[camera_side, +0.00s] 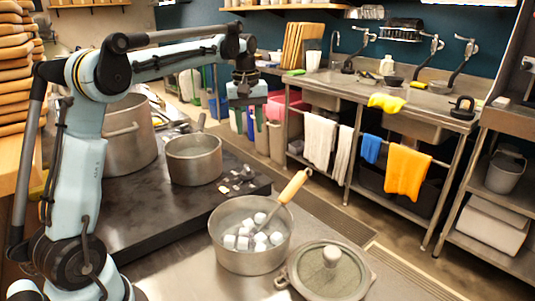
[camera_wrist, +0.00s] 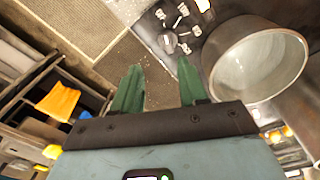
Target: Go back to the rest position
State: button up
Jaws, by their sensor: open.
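My gripper (camera_side: 247,104) is raised high above the counter in the side view, to the right of my arm and clear of the pots. In the wrist view its two green fingers (camera_wrist: 160,82) stand apart with nothing between them. A metal pot (camera_side: 250,262) with white lumps in it sits at the front of the counter. A wooden-handled utensil (camera_side: 293,187) leans in it. A glass lid (camera_side: 328,275) with a pale knob lies to its right.
An empty-looking pot (camera_side: 193,160) stands on the dark stove top; a pot also shows in the wrist view (camera_wrist: 258,62). A larger pot (camera_side: 128,145) is behind my arm. Stove knobs (camera_side: 237,182) line the stove's edge. A sink counter (camera_side: 345,90) with hanging towels stands across the aisle.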

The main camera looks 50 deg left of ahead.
jog(key=s+d+m+t, duration=0.3)
jog(key=s+d+m, duration=0.45)
jog(key=d, duration=0.35)
jog(key=s+d+f+m+t, duration=0.3)
jog(key=s+d+f+m, duration=0.1)
jog(key=s+d+f, duration=0.2)
jog(key=shift+s+d+f+m, duration=0.35)
jog(key=shift+s+f, duration=0.25)
jog(key=shift+s, duration=0.45)
